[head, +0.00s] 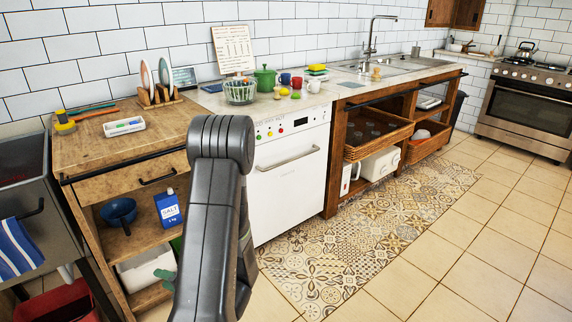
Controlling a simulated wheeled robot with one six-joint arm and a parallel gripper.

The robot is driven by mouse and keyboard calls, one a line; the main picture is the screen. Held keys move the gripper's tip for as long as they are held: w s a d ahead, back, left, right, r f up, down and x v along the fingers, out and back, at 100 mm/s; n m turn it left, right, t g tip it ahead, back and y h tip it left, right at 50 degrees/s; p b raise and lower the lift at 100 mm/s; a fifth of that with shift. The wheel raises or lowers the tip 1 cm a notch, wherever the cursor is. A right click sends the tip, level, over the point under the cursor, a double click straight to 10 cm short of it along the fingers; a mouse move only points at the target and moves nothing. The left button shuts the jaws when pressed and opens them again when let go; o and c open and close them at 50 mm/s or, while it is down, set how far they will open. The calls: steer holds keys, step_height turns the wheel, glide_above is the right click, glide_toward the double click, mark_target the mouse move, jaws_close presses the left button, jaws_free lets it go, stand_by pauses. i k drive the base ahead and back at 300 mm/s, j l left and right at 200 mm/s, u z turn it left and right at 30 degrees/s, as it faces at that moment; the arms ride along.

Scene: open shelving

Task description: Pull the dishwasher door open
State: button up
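The white dishwasher (292,195) stands under the counter in the middle of the head view. Its door looks shut and upright, flush with the front. A pale bar handle (288,160) runs across the upper part of the door, below a panel with coloured buttons. My dark grey arm rises in front and covers the dishwasher's left edge. My gripper does not show, so I cannot see where it is relative to the handle or what it holds.
A wooden cabinet (120,150) with open shelves stands left of the dishwasher. Wooden shelving with wicker baskets (378,137) stands right of it. A patterned mat (370,225) and clear tiled floor lie in front. A red bin (62,303) is at lower left.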

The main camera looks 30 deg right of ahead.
mark_target(286, 181)
steer(key=i+l+z, duration=0.2)
steer(key=z, duration=0.3)
steer(key=i+z, duration=0.25)
steer(key=z, duration=0.2)
steer(key=i+z, duration=0.25)
steer(key=z, duration=0.25)
steer(key=i+j, duration=0.1)
steer(key=i, duration=0.25)
steer(key=i+j+z, duration=0.15)
steer(key=i, duration=0.25)
steer(key=i+j, duration=0.15)
steer(key=i, duration=0.2)
steer(key=z, duration=0.05)
